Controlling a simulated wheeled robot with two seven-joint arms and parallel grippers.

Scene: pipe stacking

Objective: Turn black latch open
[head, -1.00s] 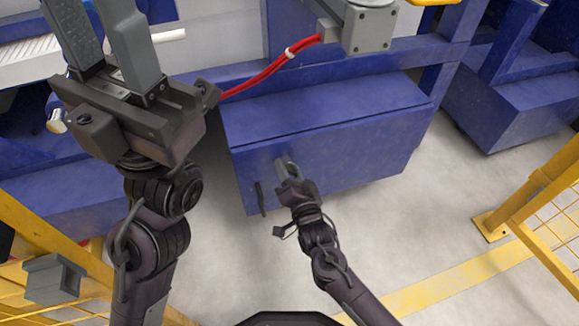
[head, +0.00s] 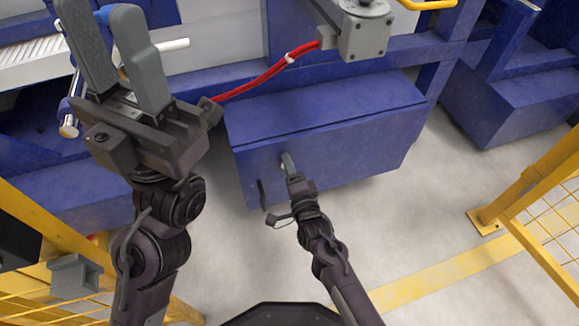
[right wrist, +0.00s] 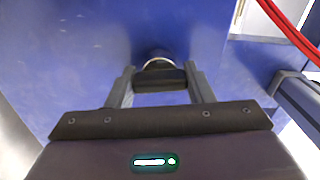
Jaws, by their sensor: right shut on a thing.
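The black latch (right wrist: 160,77) shows in the right wrist view, in front of a shiny round metal base on the blue box face. Its dark bar lies crosswise between the two fingers of my right gripper (right wrist: 161,88), which is shut on it. In the head view my right gripper (head: 288,163) is at the front face of the blue box (head: 335,155); there its fingers mostly hide the latch. My left gripper (head: 100,38) is large in the upper left of the head view, fingers apart, empty and away from the box.
A dark upright handle (head: 262,195) is on the box face, left of my right gripper. A red cable (head: 262,80) runs above the box to a grey unit (head: 365,35). Yellow fencing (head: 530,195) stands at the right. The floor before the box is clear.

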